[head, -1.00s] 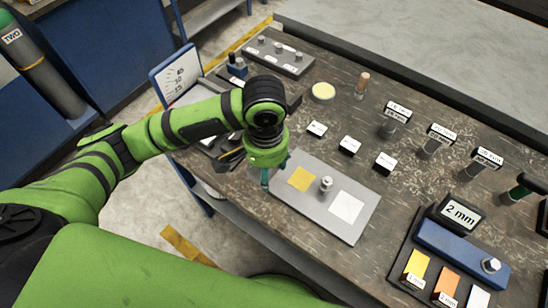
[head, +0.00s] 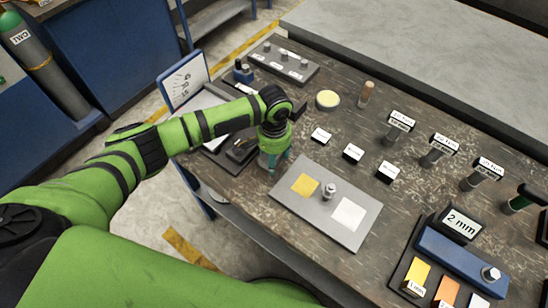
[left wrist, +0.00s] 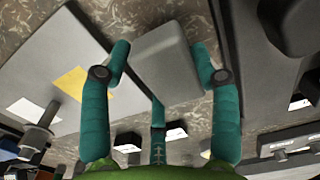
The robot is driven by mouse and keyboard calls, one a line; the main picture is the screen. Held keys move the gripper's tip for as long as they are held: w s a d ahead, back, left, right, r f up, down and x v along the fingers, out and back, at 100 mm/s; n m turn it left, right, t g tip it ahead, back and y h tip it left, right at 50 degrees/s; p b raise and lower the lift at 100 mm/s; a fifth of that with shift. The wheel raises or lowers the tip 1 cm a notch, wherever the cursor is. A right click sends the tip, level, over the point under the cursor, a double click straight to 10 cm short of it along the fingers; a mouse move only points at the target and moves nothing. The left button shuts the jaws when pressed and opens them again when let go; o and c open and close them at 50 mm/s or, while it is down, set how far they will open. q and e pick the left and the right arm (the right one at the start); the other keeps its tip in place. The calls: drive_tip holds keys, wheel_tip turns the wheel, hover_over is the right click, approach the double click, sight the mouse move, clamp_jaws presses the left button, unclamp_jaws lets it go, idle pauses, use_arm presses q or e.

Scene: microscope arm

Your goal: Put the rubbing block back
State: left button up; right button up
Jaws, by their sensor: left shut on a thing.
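My left gripper (head: 274,162) is at the table's near left part, just beyond the upper left corner of the grey plate. In the left wrist view its teal fingers (left wrist: 164,75) are shut on a smooth grey block with rounded corners (left wrist: 168,58), which looks like the rubbing block. In the head view the block is mostly hidden by the gripper. The grey plate (head: 300,210) carries a yellow square (head: 305,185), a white square (head: 348,214) and a small metal post (head: 329,191). My right gripper is not in view.
A round yellow-topped dish (head: 327,100) and a grey tray with pegs (head: 270,62) are farther back. A dial board (head: 184,82) stands at left. A blue stand with a 2 mm sign (head: 460,222) is at right.

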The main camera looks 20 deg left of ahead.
use_arm(q)
drive_tip(key=shift+f, duration=0.8)
drive_tip(key=shift+f, duration=0.15)
drive_tip(key=o, duration=1.1)
wheel_tip(320, 180, up, 12)
drive_tip(key=shift+r+b, duration=0.2)
drive_tip(key=shift+b, duration=0.3)
drive_tip(key=shift+f, duration=0.1)
